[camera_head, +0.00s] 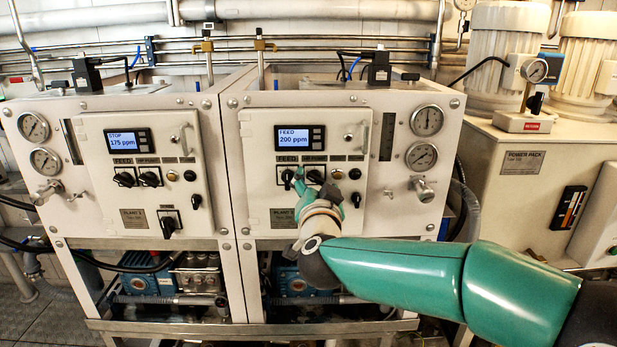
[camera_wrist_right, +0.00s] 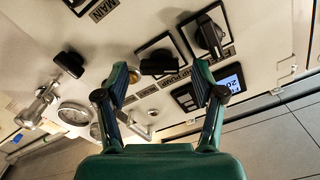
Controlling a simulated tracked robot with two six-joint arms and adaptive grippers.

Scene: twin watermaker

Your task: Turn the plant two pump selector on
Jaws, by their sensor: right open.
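Two white watermaker cabinets stand side by side; their small plant labels are hard to read. The right cabinet's panel has a FEED selector (camera_head: 286,175) and a black pump selector (camera_head: 316,176) beside it. The pump selector (camera_wrist_right: 160,63) in the wrist view lies between and just beyond my right fingertips, with no clear contact. The FEED selector (camera_wrist_right: 208,35) there is turned differently. My right gripper (camera_head: 315,187) is open and empty before the panel, also seen in the wrist view (camera_wrist_right: 158,82). The left cabinet has its own pump selector (camera_head: 150,179). My left gripper is out of view.
The right display (camera_head: 295,137) reads FEED 200 ppm; the left display (camera_head: 129,140) reads STOP 175 ppm. Gauges (camera_head: 427,121) and a valve (camera_head: 423,190) stick out at the right.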

